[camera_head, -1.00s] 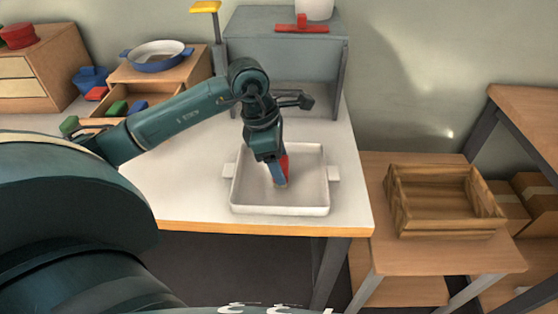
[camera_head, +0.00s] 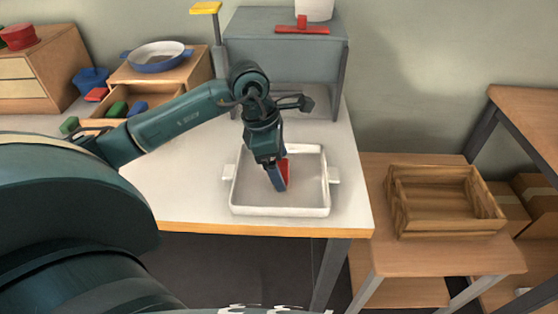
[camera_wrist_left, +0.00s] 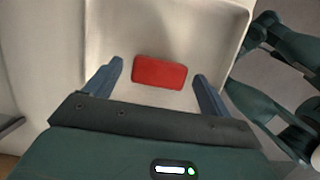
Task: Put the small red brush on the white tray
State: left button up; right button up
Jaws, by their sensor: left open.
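The white tray (camera_head: 280,211) lies on the white table and has a handle at each side. The small red brush (camera_head: 285,174) is inside the tray, partly hidden by a blue-grey finger of my left gripper (camera_head: 277,180). In the left wrist view the brush (camera_wrist_left: 160,72) shows as a red block over the tray floor (camera_wrist_left: 205,22). My left gripper (camera_wrist_left: 158,69) is open, one finger on each side of the brush, with a gap to both. Bristles are not visible, and I cannot tell whether the brush touches the tray floor.
A grey stand (camera_head: 285,55) with a red tool (camera_head: 302,27) is behind the tray. A wooden drawer box (camera_head: 160,72) with a blue-handled pan (camera_head: 157,54) is at back left. A wooden crate (camera_head: 445,205) stands on a lower table at right. Bare tabletop lies left of the tray.

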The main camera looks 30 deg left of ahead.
pick_arm(q)
jog(key=v, duration=1.2)
jog(key=shift+p, duration=0.4)
pick_arm(e)
jog(key=shift+w+a+f, duration=0.1)
jog(key=shift+a+f, duration=0.2)
pick_arm(q)
jog(key=shift+d, duration=0.1)
